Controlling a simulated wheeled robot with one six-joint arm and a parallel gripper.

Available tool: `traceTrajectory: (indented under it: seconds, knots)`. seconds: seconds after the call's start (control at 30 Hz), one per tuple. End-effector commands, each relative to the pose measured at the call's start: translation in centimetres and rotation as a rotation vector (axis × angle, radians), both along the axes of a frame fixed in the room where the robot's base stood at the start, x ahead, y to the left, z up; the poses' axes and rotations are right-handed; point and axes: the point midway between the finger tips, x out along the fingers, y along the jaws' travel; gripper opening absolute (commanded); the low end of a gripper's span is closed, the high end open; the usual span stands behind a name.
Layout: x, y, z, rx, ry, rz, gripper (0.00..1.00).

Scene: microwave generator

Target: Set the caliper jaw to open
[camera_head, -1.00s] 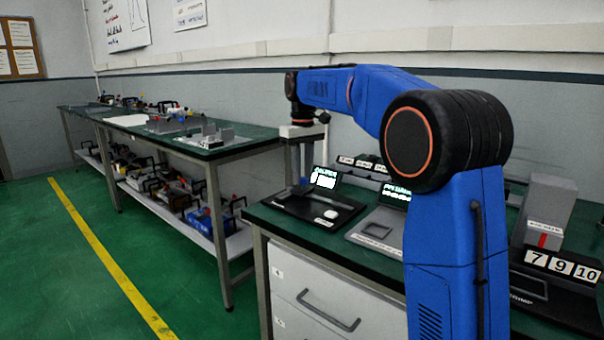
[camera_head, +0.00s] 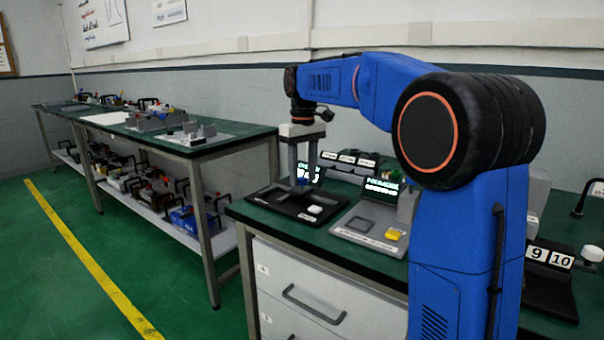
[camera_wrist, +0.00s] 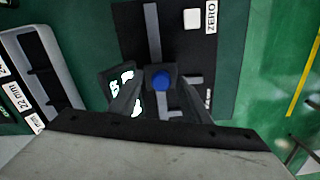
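The caliper stand is a black base (camera_head: 275,203) on the green bench top, with a lit display (camera_head: 313,172) and a white button (camera_head: 315,209). In the wrist view its base (camera_wrist: 222,85) carries a grey rail (camera_wrist: 152,25), a white button labelled ZERO (camera_wrist: 192,19) and a dark slider block with a blue knob (camera_wrist: 161,78). My gripper (camera_head: 302,182) points down over the stand. In the wrist view my gripper's fingers (camera_wrist: 161,88) flank the block and blue knob; whether they touch it is unclear. The display digits are not readable.
A grey device with a display (camera_head: 382,189) and yellow button (camera_head: 393,234) stands right of the caliper. In the wrist view a grey slotted holder (camera_wrist: 45,70) is at left.

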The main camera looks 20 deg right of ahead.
Motion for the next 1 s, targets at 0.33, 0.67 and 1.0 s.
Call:
traceTrajectory:
  seconds: [0.33, 0.67, 1.0]
  knots:
    - [0.1, 0.1, 1.2, 0.001, -0.003, 0.0, 0.43]
    - [0.2, 0.0, 7.3, 0.0, -0.004, 0.0, 0.43]
    - [0.2, 0.0, 13.9, 0.0, -0.003, 0.0, 0.43]
